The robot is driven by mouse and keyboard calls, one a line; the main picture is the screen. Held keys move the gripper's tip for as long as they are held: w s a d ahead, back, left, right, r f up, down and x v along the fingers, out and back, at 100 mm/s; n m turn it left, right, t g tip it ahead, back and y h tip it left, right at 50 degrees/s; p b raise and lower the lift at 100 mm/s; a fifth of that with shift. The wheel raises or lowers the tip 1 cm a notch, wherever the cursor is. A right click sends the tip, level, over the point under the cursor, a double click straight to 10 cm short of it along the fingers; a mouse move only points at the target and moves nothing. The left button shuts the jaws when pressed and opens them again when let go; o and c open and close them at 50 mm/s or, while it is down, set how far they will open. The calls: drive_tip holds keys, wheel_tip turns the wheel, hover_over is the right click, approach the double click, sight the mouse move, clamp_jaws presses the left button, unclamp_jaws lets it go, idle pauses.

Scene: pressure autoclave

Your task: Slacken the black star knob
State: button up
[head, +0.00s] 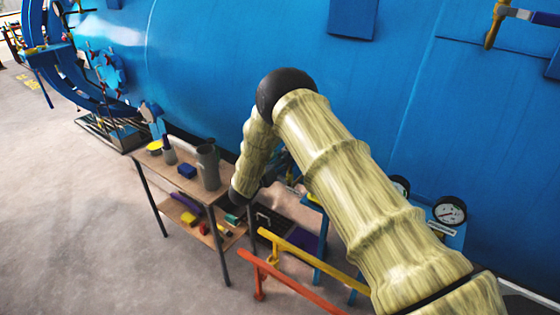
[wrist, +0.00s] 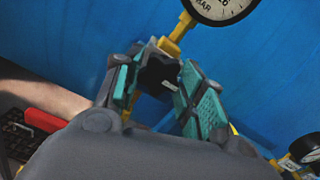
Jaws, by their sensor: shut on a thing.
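In the wrist view, my gripper (wrist: 160,84) has its two teal-padded fingers on either side of the black star knob (wrist: 157,70) and is shut on it. Only part of the knob shows between the pads, so its full shape is hidden. A yellow fitting (wrist: 180,32) rises just behind the knob towards a round white gauge (wrist: 220,6). In the head view, my arm hides the gripper and the knob.
The big blue autoclave (head: 240,60) fills the back. Another gauge (head: 450,211) stands at right. A two-level table (head: 150,165) with small items is at left. Yellow (head: 315,256) and red (head: 285,282) rails run in front. Open floor lies at left.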

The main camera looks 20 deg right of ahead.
drive_tip(key=shift+f+b, duration=0.15)
drive_tip(key=shift+b, duration=0.35)
drive_tip(key=shift+s+n+b, duration=0.1)
drive_tip(key=shift+n+b, duration=7.05)
drive_tip(key=shift+n, duration=7.65)
drive_tip(key=shift+f, duration=0.1)
